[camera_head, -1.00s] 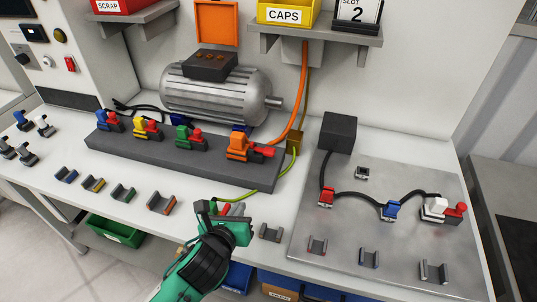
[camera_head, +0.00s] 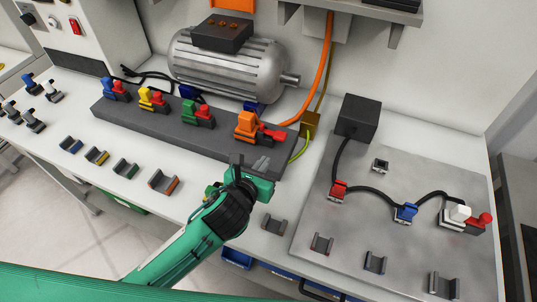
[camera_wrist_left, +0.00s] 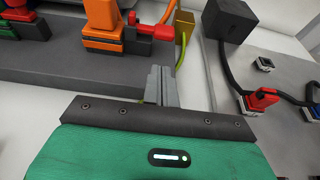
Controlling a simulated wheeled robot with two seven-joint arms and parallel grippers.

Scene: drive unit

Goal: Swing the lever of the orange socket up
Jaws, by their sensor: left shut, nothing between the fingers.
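The orange socket (camera_head: 246,126) stands at the right end of the dark grey block, with an orange plug in it. Its red lever (camera_head: 272,134) points right and lies about level. In the left wrist view the orange socket (camera_wrist_left: 103,38) is at the top, and its red lever (camera_wrist_left: 152,30) sticks out to the right. My left gripper (camera_head: 255,163) is shut and empty, in front of and below the lever, apart from it. Its closed grey fingers (camera_wrist_left: 161,85) point toward the lever in the wrist view. My right gripper is not in view.
Green (camera_head: 194,113), yellow (camera_head: 150,98) and blue (camera_head: 114,88) sockets with red levers sit along the block to the left. A motor (camera_head: 228,65) stands behind. A green-yellow cable (camera_head: 302,148) runs close right of the lever. A grey plate (camera_head: 400,190) with more connectors lies right.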

